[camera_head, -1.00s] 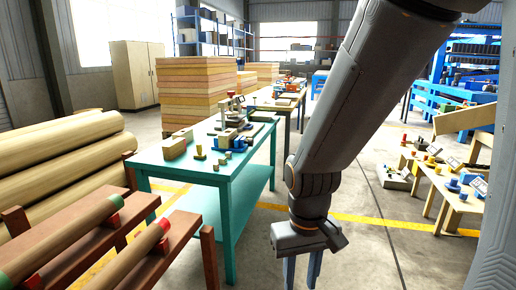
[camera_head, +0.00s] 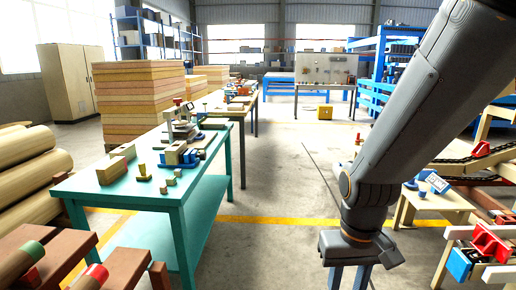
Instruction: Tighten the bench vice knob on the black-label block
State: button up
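My gripper (camera_head: 348,277) hangs low at the right of centre, its two fingers pointing down with a gap between them. It is open, and no object shows between the visible parts of the fingers; their tips are cut off by the lower edge. It is over the floor, apart from the tables. A small blue vice-like tool (camera_head: 178,154) stands on the teal bench (camera_head: 132,196) to the left. Red (camera_head: 490,241) and blue (camera_head: 459,264) blocks or fixtures sit on a wooden stand at the lower right. I cannot make out a black label or which knob belongs to it.
Yellow and tan small pieces (camera_head: 143,172) and a wooden block (camera_head: 112,170) lie on the teal bench. Stacked boards (camera_head: 140,100) stand behind it. A low wooden table (camera_head: 430,201) is to the right. The floor (camera_head: 285,185) between is clear.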

aim_at(202, 155)
jog(key=z, duration=0.45)
jog(key=i, duration=2.15)
jog(key=u, duration=1.3)
jog(key=i, duration=0.4)
jog(key=u, duration=0.2)
